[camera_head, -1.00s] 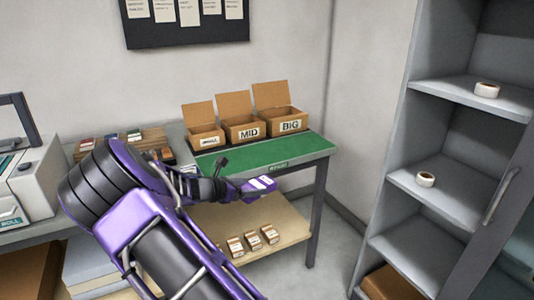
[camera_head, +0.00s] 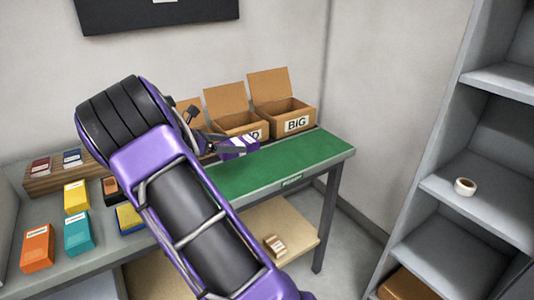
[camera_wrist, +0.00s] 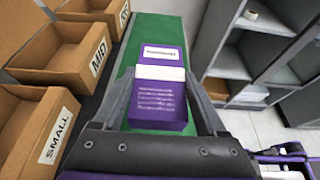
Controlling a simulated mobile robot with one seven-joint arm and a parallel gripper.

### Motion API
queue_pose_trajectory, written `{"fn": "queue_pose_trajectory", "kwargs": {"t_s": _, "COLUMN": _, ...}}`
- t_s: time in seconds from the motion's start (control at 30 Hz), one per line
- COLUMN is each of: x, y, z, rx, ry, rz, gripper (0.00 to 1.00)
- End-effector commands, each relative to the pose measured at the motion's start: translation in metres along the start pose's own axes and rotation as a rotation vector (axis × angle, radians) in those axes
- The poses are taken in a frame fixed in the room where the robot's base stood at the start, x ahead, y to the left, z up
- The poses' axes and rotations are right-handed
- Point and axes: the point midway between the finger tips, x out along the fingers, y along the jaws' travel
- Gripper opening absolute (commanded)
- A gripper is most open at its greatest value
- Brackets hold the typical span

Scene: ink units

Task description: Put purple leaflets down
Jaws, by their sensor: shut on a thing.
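The purple leaflets (camera_head: 238,146) are a small purple stack with white labels. My gripper (camera_head: 222,148) is shut on them, in front of the MID box and over the green mat (camera_head: 290,160). In the wrist view the purple leaflets (camera_wrist: 158,112) sit between both fingers of my gripper (camera_wrist: 163,90), with the green mat (camera_wrist: 152,28) behind and below. I cannot tell how high above the mat they are.
Open cardboard boxes line the mat's back edge: SMALL (camera_wrist: 35,135), MID (camera_head: 236,122) and BIG (camera_head: 290,112). Orange (camera_head: 37,248), teal (camera_head: 78,232) and yellow (camera_head: 76,196) packs lie on the left counter. A grey shelf unit (camera_head: 450,245) stands right. The mat's right part is clear.

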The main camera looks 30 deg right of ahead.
Motion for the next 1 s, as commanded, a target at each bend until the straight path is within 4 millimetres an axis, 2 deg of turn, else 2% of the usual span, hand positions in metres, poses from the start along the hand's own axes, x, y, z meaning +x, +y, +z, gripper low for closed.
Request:
{"fn": "queue_pose_trajectory", "kwargs": {"t_s": 0.17, "x": 0.002, "y": 0.0, "z": -0.005, "rx": -0.002, "ry": -0.001, "rz": -0.001, "gripper": 0.02}}
{"fn": "queue_pose_trajectory", "kwargs": {"t_s": 0.43, "x": 0.02, "y": -0.001, "z": -0.048, "rx": -0.003, "ry": -0.002, "rz": -0.001, "gripper": 0.02}}
{"fn": "queue_pose_trajectory", "kwargs": {"t_s": 0.67, "x": 0.029, "y": 0.0, "z": -0.07, "rx": -0.001, "ry": -0.001, "rz": 0.0, "gripper": 0.02}}
{"fn": "queue_pose_trajectory", "kwargs": {"t_s": 0.8, "x": 0.037, "y": 0.0, "z": -0.089, "rx": -0.002, "ry": -0.002, "rz": 0.0, "gripper": 0.02}}
{"fn": "queue_pose_trajectory", "kwargs": {"t_s": 1.0, "x": 0.038, "y": 0.0, "z": -0.093, "rx": 0.001, "ry": 0.0, "rz": 0.001, "gripper": 0.02}}
